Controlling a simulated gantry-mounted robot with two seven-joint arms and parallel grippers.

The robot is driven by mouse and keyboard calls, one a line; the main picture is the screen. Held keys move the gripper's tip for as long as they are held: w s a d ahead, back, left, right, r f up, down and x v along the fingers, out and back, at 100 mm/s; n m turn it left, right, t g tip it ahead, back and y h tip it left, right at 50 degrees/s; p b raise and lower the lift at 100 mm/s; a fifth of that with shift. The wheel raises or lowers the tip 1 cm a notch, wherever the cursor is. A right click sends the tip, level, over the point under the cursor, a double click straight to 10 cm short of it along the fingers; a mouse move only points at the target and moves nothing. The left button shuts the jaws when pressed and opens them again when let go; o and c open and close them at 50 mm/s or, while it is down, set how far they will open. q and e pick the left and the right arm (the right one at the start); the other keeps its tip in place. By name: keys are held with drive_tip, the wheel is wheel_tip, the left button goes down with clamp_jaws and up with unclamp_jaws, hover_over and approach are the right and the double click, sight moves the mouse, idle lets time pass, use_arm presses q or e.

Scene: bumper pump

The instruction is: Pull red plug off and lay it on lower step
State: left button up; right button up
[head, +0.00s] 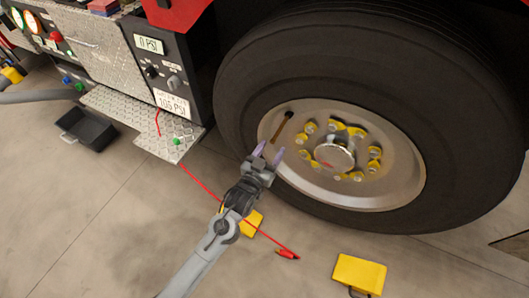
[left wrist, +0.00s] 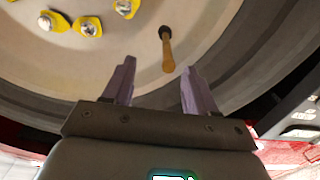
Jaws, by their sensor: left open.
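A small red piece (head: 287,254) lies on the floor at the end of a thin red line; I cannot tell if it is the red plug. Another red fitting (head: 56,37) sits on the side panel at the upper left. The lower step (head: 120,112) is a diamond-plate ledge left of the wheel. My left gripper (head: 267,152) is open and empty in front of the wheel rim. In the left wrist view the open fingers (left wrist: 157,78) point at a brass-coloured stem (left wrist: 168,52) on the wheel, apart from it. My right gripper is not in view.
The large tyre (head: 240,90) and its rim with yellow-marked nuts fill the right. A green knob (head: 176,141) is on the step. A black tray (head: 86,128) and yellow blocks (head: 359,274) are on the floor. The floor at lower left is clear.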

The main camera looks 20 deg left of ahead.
use_arm(q)
drive_tip(key=d, duration=0.1)
drive_tip(key=d+p, duration=0.1)
drive_tip(key=d, duration=0.1)
drive_tip(key=shift+s+d, duration=0.2)
drive_tip(key=shift+d, duration=0.05)
idle(0.6)
drive_tip(key=shift+d, duration=0.4)
drive_tip(key=shift+d, duration=0.35)
drive_tip(key=shift+s+d+p, duration=0.1)
drive_tip(key=shift+d+p, duration=0.1)
drive_tip(key=shift+p, duration=0.1)
drive_tip(key=shift+d, duration=0.15)
drive_tip(key=shift+d, duration=0.2)
drive_tip(key=shift+s+d, duration=0.1)
drive_tip(key=shift+d, duration=0.55)
drive_tip(key=shift+d, duration=0.25)
